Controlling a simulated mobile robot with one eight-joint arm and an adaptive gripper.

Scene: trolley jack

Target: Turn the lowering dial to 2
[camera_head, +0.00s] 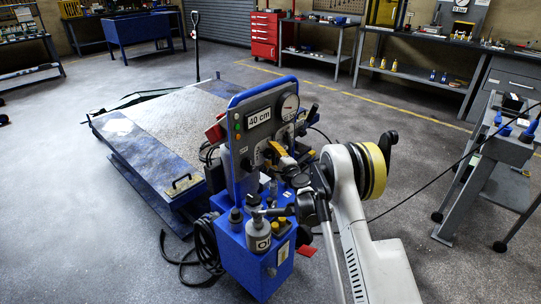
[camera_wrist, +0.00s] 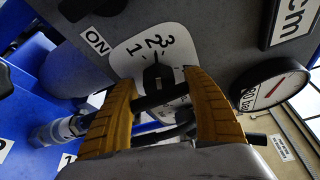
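The lowering dial (camera_wrist: 157,75) is a black knob with a pointer on a white plate marked 1, 2, 3 on the grey panel. In the wrist view its pointer appears to point at about the 2. The panel (camera_head: 262,118) stands on the blue unit and carries a "40 cm" display. My gripper (camera_wrist: 158,80) has its yellow fingers spread in front of the dial, one on each side of the knob; I cannot tell whether they touch it. A dark bar (camera_wrist: 160,97) crosses between the fingers. In the head view my gripper (camera_head: 280,158) is at the panel and hides the dial.
A pressure gauge (camera_head: 290,106) sits at the panel's top right and an ON label (camera_wrist: 97,41) is beside the dial plate. Bottles (camera_head: 258,236) stand on the blue base (camera_head: 243,262). The lift table (camera_head: 165,115) lies behind left. Open floor is at left.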

